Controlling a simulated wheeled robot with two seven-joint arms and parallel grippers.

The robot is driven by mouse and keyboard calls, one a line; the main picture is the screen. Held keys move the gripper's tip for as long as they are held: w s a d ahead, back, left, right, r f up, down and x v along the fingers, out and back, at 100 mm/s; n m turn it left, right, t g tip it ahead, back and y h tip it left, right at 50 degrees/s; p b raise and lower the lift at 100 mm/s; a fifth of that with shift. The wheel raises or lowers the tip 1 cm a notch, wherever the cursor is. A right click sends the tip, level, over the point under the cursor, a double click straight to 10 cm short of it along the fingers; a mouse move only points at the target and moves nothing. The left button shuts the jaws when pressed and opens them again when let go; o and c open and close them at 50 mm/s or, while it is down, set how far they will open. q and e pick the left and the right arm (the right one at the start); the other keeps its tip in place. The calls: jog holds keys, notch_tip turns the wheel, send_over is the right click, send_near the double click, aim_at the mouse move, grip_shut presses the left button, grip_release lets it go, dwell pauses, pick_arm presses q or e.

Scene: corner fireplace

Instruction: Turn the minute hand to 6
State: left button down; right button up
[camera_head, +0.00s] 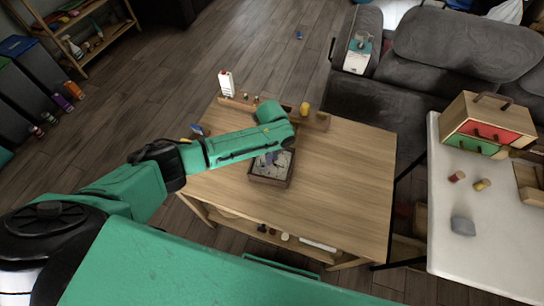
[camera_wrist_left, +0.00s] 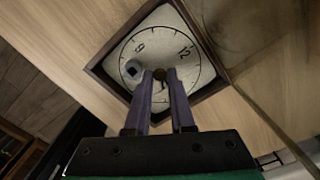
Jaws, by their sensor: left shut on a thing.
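A square clock with a dark wooden frame (camera_head: 271,182) lies face up on the wooden table in the head view. In the left wrist view its pale face (camera_wrist_left: 166,30) is turned, with 12 at upper right and 9 at upper left. My left gripper (camera_head: 268,160) points down over the face. In the left wrist view its fingers (camera_wrist_left: 162,84) are nearly together around a small dark part near the middle, apparently the minute hand. A dark round knob (camera_wrist_left: 159,73) shows by the tips. The fingers hide the lower face.
The wooden table (camera_head: 345,185) is clear right of the clock. A wooden strip (camera_head: 318,121) with a yellow piece (camera_head: 305,109) lies along its far edge, close to my arm. A white table (camera_head: 490,235) with a small drawer box (camera_head: 488,122) stands at the right.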

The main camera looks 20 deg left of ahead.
pick_arm(q)
jog(key=shift+r, duration=0.1)
jog(key=c, duration=0.8)
grip_release()
jog(key=shift+c, duration=0.2)
